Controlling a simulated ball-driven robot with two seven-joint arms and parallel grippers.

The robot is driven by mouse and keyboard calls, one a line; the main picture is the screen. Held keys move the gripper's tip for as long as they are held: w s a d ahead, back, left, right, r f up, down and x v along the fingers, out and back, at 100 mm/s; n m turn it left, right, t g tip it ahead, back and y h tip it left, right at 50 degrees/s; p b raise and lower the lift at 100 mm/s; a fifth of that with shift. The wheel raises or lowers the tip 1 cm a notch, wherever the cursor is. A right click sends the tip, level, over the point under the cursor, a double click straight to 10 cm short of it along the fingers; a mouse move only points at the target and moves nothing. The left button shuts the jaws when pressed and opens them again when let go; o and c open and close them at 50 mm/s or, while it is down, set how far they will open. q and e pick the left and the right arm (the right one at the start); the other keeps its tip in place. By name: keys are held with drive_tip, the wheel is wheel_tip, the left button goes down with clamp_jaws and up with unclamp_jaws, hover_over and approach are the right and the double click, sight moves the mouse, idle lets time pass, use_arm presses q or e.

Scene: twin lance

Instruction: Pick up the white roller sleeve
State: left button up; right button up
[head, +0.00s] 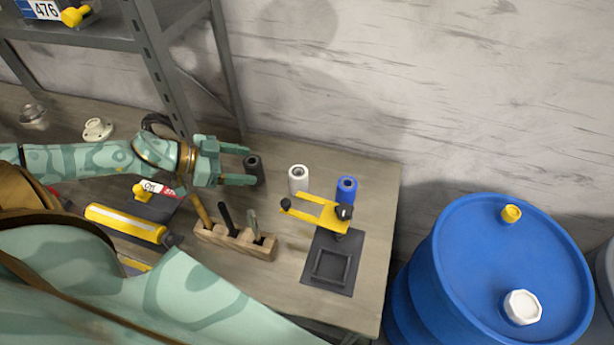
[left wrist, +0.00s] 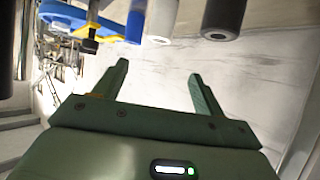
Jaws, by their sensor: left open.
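The white roller sleeve (head: 298,180) stands upright on the bench, between a dark grey sleeve (head: 253,168) and a blue sleeve (head: 346,190). My left gripper (head: 250,166) is open and empty, left of the white sleeve and apart from it. In the head view its fingertips overlap the dark sleeve; I cannot tell whether they touch it. In the left wrist view the white sleeve (left wrist: 159,22) shows beyond the gap between the open fingers (left wrist: 158,70), with the dark sleeve (left wrist: 223,18) to its right. My right gripper is not in view.
A yellow bracket (head: 318,213) on a dark stand is just in front of the white and blue sleeves. A wooden tool block (head: 235,241) stands nearer, left of a black tray (head: 311,274). A shelf post (head: 163,75) rises behind my left arm. A blue barrel (head: 450,260) stands right of the bench.

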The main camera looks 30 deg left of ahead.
use_arm(q)
drive_tip(key=b, duration=0.4)
approach(302, 173)
drive_tip(key=x, duration=0.4)
drive_tip(key=shift+f, duration=0.15)
drive_tip(key=x, duration=0.6)
drive_tip(key=shift+w+d+b, duration=0.15)
drive_tip(key=shift+d+b, duration=0.15)
drive_tip(key=shift+r, duration=0.2)
drive_tip(key=c, duration=1.1)
